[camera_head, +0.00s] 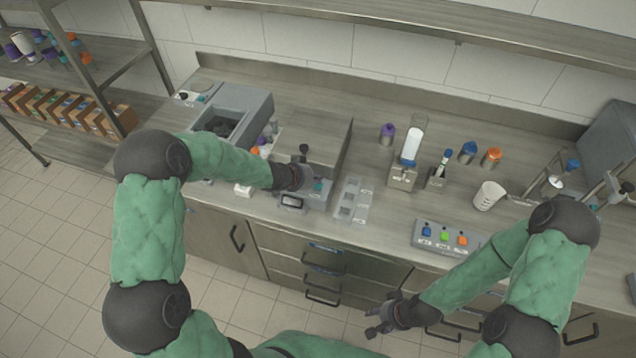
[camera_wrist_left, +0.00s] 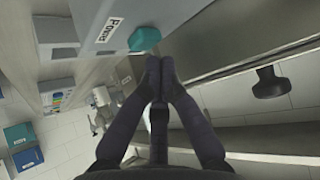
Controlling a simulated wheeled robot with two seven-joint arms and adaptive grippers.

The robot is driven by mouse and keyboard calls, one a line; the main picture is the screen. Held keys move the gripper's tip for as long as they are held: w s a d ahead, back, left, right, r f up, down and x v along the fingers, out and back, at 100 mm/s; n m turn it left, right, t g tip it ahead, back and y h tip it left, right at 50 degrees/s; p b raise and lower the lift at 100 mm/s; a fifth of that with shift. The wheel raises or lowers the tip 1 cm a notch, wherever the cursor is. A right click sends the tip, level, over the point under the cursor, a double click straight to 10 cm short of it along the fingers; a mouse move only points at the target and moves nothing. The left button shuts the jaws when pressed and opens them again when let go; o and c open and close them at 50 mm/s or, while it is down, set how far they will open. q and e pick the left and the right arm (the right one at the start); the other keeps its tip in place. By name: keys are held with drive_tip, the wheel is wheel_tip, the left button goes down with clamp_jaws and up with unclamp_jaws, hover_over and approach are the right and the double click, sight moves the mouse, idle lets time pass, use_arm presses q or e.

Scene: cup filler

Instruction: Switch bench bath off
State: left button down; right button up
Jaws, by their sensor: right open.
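A grey unit (camera_wrist_left: 88,32) carries a "Power" label (camera_wrist_left: 111,29) and a teal button (camera_wrist_left: 145,39). In the head view the teal button (camera_head: 318,186) is on a small grey unit (camera_head: 318,198) with a display, near the bench front. My left gripper (camera_wrist_left: 160,64) has its fingertips together and empty, just below the button in the wrist picture; I cannot tell whether they touch it. In the head view my left gripper (camera_head: 302,160) is beside the button. My right gripper (camera_head: 376,322) is open and empty before the drawers.
A clear tray (camera_head: 350,200) lies right of the small unit. A button box (camera_head: 440,238) with blue, green and orange buttons sits near the front edge. A white cup (camera_head: 488,196), a purple-capped bottle (camera_head: 387,133) and a dispenser (camera_head: 402,175) stand on the bench (camera_head: 330,100).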

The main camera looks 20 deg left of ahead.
sight(316, 185)
use_arm(q)
wheel_tip(316, 185, up, 6)
drive_tip(key=p, duration=0.6)
drive_tip(key=shift+p, duration=0.4)
idle(0.9)
